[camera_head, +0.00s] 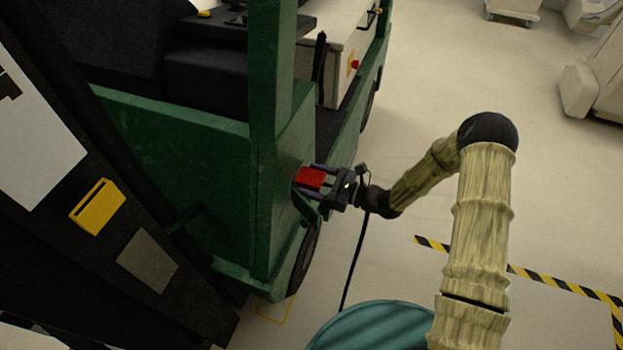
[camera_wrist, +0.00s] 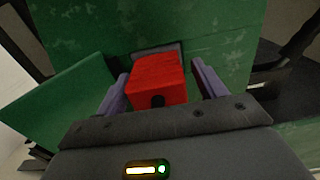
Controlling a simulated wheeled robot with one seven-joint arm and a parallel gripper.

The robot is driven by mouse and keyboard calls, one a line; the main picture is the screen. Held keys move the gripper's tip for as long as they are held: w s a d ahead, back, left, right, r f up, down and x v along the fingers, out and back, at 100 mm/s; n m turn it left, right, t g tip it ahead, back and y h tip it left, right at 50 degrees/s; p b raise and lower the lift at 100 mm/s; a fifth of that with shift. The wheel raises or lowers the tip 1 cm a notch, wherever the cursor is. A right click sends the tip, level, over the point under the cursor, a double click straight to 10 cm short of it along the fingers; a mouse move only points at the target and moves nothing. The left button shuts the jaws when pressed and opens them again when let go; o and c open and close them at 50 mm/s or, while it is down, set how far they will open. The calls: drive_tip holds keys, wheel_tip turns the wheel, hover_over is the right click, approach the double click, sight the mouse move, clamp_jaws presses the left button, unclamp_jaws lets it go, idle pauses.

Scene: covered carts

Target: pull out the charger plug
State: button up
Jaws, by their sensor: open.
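The charger plug is a red block (camera_head: 311,178) at the side of the green cart (camera_head: 190,145), low near its corner post. In the wrist view the red plug (camera_wrist: 158,80) sits against a grey socket plate (camera_wrist: 163,50) on the green panel. My gripper (camera_head: 308,182) is at the plug, with its two purple-grey fingers on either side of it. In the wrist view the fingers of my gripper (camera_wrist: 160,84) stand apart, with gaps visible beside the plug. A black cable (camera_head: 356,262) hangs below my gripper; its upper end is hidden.
A green flap (camera_wrist: 60,100) stands out left of the plug. A dark charging unit with a yellow holder (camera_head: 97,207) is at the left. Yellow-black floor tape (camera_head: 545,278) lies at the right. The floor right of the cart is mostly clear.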

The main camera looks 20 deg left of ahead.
drive_tip(key=shift+s+a+r, duration=0.2)
drive_tip(key=shift+s+a, duration=0.15)
drive_tip(key=shift+a, duration=0.15)
drive_tip(key=shift+c, duration=0.2)
drive_tip(key=c, duration=1.2)
drive_tip(key=shift+c, duration=0.2)
drive_tip(key=shift+d+f, duration=0.15)
drive_tip(key=shift+d, duration=0.35)
drive_tip(key=shift+d+p, duration=0.3)
drive_tip(key=shift+s+d+p, duration=0.1)
drive_tip(key=shift+d+p, duration=0.25)
drive_tip(key=shift+d, duration=1.85)
